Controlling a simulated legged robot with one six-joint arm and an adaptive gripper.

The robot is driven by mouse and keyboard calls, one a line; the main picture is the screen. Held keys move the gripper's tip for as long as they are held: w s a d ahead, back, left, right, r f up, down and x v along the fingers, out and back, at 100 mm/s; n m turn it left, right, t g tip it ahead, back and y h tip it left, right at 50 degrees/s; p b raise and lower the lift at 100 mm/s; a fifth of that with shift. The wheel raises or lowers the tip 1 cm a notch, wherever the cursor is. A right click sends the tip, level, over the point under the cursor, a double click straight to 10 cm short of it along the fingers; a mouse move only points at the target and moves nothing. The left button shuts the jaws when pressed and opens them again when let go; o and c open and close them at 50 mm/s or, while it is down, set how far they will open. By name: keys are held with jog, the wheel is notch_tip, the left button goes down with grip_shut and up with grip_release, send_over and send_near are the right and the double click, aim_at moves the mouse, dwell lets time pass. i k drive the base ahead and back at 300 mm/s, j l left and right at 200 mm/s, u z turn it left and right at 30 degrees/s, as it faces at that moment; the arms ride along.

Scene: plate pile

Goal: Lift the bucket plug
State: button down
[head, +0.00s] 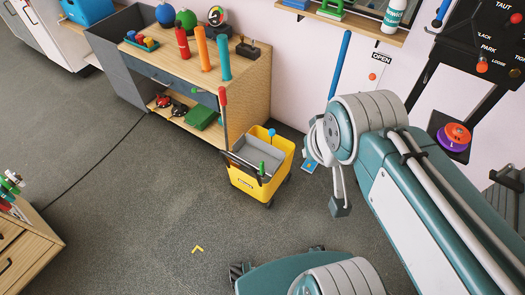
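A yellow mop bucket (245,184) with a grey inner part (258,150) stands on the floor in front of the wooden workbench. A small green upright piece (262,168) shows at its front, and a small blue-topped piece (272,132) shows at its back right. I cannot tell which of these is the plug. My gripper (340,208) hangs in the air to the right of the bucket in the picture, apart from it. Only part of its dark tip shows, so I cannot tell whether it is open. Nothing is seen held in it.
The wooden workbench (250,90) with colored tubes and tools stands behind the bucket. A red-topped pole (224,115) rises at the bucket's left. A blue pole (339,65) leans on the wall behind. A wooden cabinet (22,250) is at lower left. The grey floor (140,210) between is mostly clear.

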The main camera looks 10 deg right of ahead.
aim_at(271, 132)
jog(key=i+l+z, duration=0.1)
jog(key=i, duration=0.25)
jog(key=i+l+z, duration=0.15)
jog(key=i, duration=0.2)
jog(key=i+l+u, duration=0.55)
